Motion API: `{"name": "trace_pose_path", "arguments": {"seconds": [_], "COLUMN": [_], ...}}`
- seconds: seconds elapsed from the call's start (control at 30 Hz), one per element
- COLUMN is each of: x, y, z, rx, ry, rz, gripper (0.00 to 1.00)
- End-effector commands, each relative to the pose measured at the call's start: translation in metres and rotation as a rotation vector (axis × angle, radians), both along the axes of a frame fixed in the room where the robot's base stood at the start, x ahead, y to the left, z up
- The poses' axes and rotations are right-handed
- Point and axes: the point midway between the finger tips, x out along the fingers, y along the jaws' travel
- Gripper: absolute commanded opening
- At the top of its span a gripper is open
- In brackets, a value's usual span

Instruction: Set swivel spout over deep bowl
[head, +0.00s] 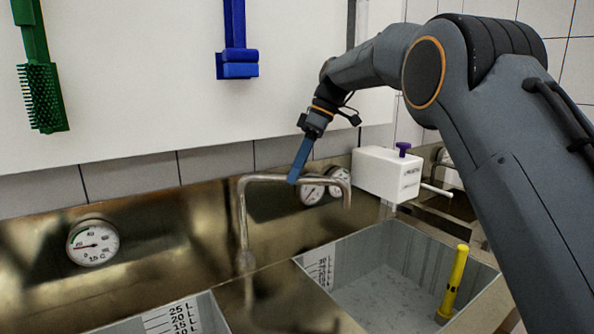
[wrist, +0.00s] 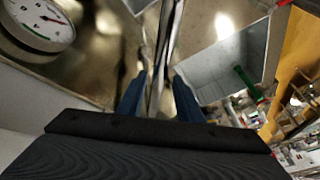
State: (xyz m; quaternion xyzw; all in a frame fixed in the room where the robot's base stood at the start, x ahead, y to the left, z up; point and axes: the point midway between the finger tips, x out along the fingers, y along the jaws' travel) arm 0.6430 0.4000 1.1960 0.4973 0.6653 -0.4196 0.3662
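The swivel spout (head: 268,178) is a bent metal pipe rising from the ledge between two grey bowls. Its level part runs right and its turned-down outlet (head: 347,198) hangs on the side of the right bowl (head: 330,258). The left bowl (head: 205,312) shows only a corner, with litre marks; I cannot tell which one is the deep bowl. My gripper (head: 294,178) points down at the level pipe, its blue fingertips reaching it. In the wrist view the pipe (wrist: 160,62) runs between the two fingers (wrist: 160,85), which look apart with gaps beside it.
A yellow-handled tool (head: 454,284) stands in the right bowl. A white box with a purple knob (head: 385,172) is right of the spout. Round dials (head: 93,243) sit on the metal back. Green (head: 40,80) and blue (head: 236,45) brushes hang above.

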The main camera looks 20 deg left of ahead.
Motion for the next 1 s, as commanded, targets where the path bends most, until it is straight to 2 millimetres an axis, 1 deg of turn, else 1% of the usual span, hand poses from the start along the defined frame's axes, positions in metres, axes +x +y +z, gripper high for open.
{"name": "trace_pose_path", "arguments": {"seconds": [0.27,0.37,0.47,0.7,0.8,1.0], "x": [0.003,0.004,0.008,0.018,0.020,0.022], "y": [-0.006,-0.007,-0.011,-0.026,-0.028,-0.033], "z": [0.000,0.003,0.011,0.046,0.056,0.068], "rx": [-0.003,-0.003,-0.002,-0.003,-0.002,-0.003], "ry": [0.000,-0.001,-0.002,-0.003,-0.001,0.000], "rz": [-0.007,-0.007,-0.008,-0.011,-0.008,-0.008], "gripper": [0.37,0.37,0.37,0.37,0.37,0.37]}}
